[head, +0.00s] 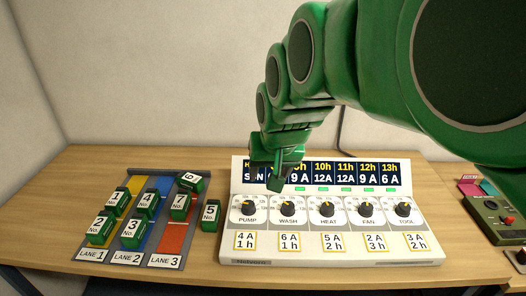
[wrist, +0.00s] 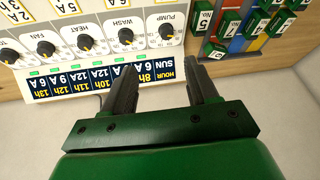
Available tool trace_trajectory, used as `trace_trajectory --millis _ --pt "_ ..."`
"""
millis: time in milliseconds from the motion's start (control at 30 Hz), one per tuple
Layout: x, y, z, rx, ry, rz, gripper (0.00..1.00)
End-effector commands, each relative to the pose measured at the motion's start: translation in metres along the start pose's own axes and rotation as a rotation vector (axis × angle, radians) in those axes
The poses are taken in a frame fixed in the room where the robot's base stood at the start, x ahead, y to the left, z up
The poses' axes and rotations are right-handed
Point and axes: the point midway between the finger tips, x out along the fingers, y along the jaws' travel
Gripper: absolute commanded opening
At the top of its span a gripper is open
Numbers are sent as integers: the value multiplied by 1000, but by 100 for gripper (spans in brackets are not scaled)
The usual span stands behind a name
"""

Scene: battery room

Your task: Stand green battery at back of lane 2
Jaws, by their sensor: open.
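The lane rack (head: 165,262) lies on the table at left, with yellow lane 1, blue lane 2 (head: 161,184) and red lane 3 (head: 172,238). All the batteries are green with white number tops. Batteries 1 (head: 118,202) and 2 (head: 101,230) are in lane 1; batteries 4 (head: 146,206) and 3 (head: 132,233) are in lane 2, with bare blue behind 4. Battery 7 (head: 181,207) is in lane 3. Battery 6 (head: 189,182) is turned askew at its back. Battery 5 (head: 211,216) is right of the rack. My gripper (wrist: 163,78) is open and empty above the control panel.
The white control panel (head: 370,243) with several knobs and a display stands right of the rack. A green device (head: 495,214) is at the far right. A wall (head: 150,80) rises behind the table (head: 50,205). The table's front left is bare.

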Motion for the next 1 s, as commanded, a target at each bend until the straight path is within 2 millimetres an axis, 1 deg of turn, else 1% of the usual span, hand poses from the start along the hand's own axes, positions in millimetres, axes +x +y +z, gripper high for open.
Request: trace_trajectory --millis 33,100,167,467,667,700,767,900,967,1000 --pt "1 -13 -13 -10 24 -14 58" --pt "0 -30 -31 -21 62 -34 58" --pt "10 -29 -32 -7 52 -21 58" --pt "60 -46 -46 40 29 27 58" --pt "108 -66 -57 71 21 65 58" --pt "119 -71 -58 75 18 74 58" --pt "133 -78 -59 82 16 84 58" --pt "170 -95 -59 96 10 109 58" --pt "185 -102 -58 99 9 117 58" --pt "196 -108 -57 102 8 123 58"
